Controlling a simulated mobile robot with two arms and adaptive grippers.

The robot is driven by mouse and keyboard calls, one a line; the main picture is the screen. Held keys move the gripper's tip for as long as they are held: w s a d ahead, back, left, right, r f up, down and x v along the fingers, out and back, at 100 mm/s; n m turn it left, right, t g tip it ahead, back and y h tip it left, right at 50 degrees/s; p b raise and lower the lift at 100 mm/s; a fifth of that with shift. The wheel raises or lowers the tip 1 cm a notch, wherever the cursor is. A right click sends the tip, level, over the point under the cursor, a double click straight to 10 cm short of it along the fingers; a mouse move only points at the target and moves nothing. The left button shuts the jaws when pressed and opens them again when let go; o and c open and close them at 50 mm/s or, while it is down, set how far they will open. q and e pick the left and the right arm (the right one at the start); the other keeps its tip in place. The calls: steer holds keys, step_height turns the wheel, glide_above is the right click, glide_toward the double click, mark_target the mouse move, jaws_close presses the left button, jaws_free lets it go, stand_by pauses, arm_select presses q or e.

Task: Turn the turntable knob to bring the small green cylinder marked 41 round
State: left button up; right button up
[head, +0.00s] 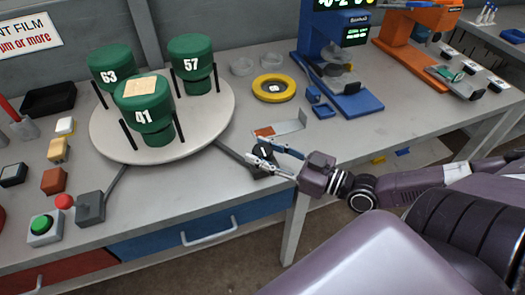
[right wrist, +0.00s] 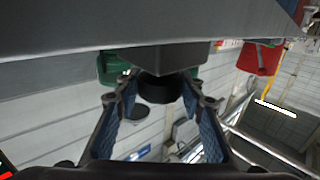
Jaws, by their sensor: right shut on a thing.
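The round turntable (head: 104,140) carries three green cylinders. The cylinder marked 41 (head: 146,112) stands at its front, upright, with a tan label on top. The cylinder marked 63 (head: 109,66) is behind it to the left, and 57 (head: 190,62) is at the back right. The black knob (head: 263,151) sits at the table's front edge, right of the turntable. My right gripper (head: 257,150) is shut on the knob. The right wrist view shows the dark knob (right wrist: 160,88) between the fingers (right wrist: 156,105). My left gripper is out of view.
A yellow ring (head: 273,88) and a blue machine (head: 335,70) stand right of the turntable. A green button box (head: 44,229) and a grey block (head: 90,208) are at the front left. Drawers (head: 200,225) lie below the table edge.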

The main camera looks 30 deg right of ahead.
mark_target(271, 157)
steer(key=shift+r+y+p, duration=0.1)
steer(key=shift+y+p, duration=0.2)
steer(key=shift+p, duration=0.1)
steer(key=shift+n+g+y, duration=0.4)
steer(key=shift+n, duration=0.1)
steer(key=o, duration=1.2)
steer(key=shift+c, duration=0.2)
steer(key=shift+s, duration=0.1)
steer(key=shift+f+v, duration=0.15)
steer(key=shift+v, duration=1.5)
steer(key=shift+f+v, duration=0.1)
steer(key=shift+v, duration=4.2)
steer(key=shift+r, duration=0.1)
